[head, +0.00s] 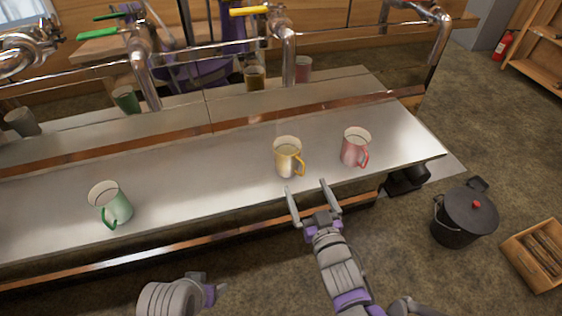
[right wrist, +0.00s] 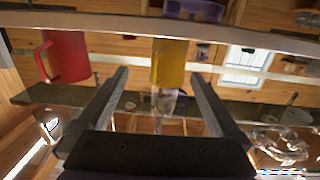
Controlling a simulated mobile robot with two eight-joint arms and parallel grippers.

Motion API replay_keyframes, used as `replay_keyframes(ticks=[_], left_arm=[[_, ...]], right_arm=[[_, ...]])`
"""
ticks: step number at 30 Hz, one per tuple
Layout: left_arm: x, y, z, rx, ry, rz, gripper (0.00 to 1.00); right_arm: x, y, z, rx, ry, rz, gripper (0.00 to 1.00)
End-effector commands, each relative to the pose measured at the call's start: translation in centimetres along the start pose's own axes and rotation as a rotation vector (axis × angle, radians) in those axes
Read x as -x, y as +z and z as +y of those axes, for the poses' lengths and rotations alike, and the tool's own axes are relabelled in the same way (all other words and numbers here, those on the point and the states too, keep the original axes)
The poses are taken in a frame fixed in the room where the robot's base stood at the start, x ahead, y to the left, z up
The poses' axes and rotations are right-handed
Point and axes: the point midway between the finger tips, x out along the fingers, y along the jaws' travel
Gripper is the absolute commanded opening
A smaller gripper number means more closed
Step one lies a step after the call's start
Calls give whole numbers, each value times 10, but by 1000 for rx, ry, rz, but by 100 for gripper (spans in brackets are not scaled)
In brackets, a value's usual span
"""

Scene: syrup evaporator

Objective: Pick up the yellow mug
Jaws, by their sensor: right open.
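The yellow mug (head: 287,159) stands upright on the steel counter (head: 200,182), its handle on the right side. My right gripper (head: 309,191) is open and empty at the counter's front edge, just short of the yellow mug and apart from it. In the right wrist view, which looks upside down, the yellow mug (right wrist: 170,62) appears between and beyond the two open fingers (right wrist: 158,76). Part of my left arm (head: 185,295) shows at the bottom of the head view; its finger state is unclear.
A red mug (head: 355,147) stands close right of the yellow one; it also shows in the right wrist view (right wrist: 66,56). A green mug (head: 112,204) stands at the left. Taps and a copper pipe line the back. A black lidded pot (head: 465,216) is on the floor.

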Motion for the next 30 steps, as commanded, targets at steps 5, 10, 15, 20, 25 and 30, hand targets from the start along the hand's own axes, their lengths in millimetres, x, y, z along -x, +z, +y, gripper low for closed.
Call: replay_keyframes(ticks=[5,10,15,20,25,30], left_arm=[[-9,3,0,0,0,-4,68],[-9,3,0,0,0,-3,68],[-10,4,0,0,0,-4,68],[-10,4,0,0,0,-4,68],[-11,4,0,0,0,-4,68],[-13,4,0,0,0,-5,68]], right_arm=[[-7,6,-7,-1,-23,37,100],[-34,4,-8,-2,-23,39,100],[-55,3,-9,-1,-23,38,100],[-63,2,-10,-1,-23,37,100],[-83,1,-13,-1,-23,36,100],[-107,0,-14,0,-22,36,100]])
